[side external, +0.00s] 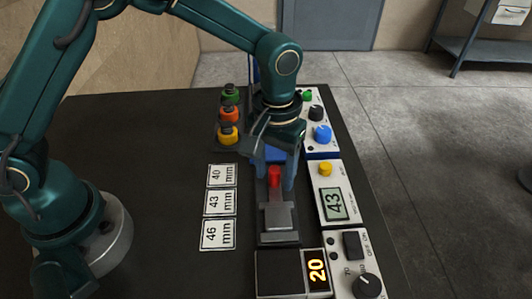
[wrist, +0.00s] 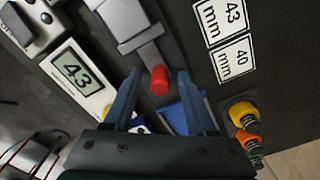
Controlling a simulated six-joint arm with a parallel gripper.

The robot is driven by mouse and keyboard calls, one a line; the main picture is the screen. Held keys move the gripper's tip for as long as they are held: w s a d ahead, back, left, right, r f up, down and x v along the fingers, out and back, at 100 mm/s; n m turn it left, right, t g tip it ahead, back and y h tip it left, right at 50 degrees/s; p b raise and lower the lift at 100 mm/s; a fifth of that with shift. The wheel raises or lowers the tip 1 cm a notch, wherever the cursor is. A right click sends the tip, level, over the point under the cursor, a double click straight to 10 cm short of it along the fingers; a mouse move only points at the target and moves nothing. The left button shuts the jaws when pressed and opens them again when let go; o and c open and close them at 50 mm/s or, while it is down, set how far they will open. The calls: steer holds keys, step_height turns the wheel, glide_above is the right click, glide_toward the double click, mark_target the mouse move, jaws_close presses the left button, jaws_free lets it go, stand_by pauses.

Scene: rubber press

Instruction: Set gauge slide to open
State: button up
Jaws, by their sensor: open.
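The gauge slide is a grey metal block on a rail (side external: 279,215), with a red knob (side external: 275,177) at its far end. In the wrist view the red knob (wrist: 159,80) stands between my two fingers, nearer their tips. My gripper (side external: 274,185) is open around the knob, with clear space on both sides in the wrist view. A blue block (wrist: 184,112) lies under the fingers, partly hidden by my gripper. A gauge panel with a display reading 43 (side external: 333,204) sits right of the slide.
Cards marked 40 mm (side external: 222,175), 43 mm (side external: 220,203) and 46 mm (side external: 218,235) lie left of the slide. Coloured stacked pieces (side external: 229,114) stand behind them.

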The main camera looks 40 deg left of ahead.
jaws_close()
steer(key=shift+r, duration=0.1)
stand_by(1.2)
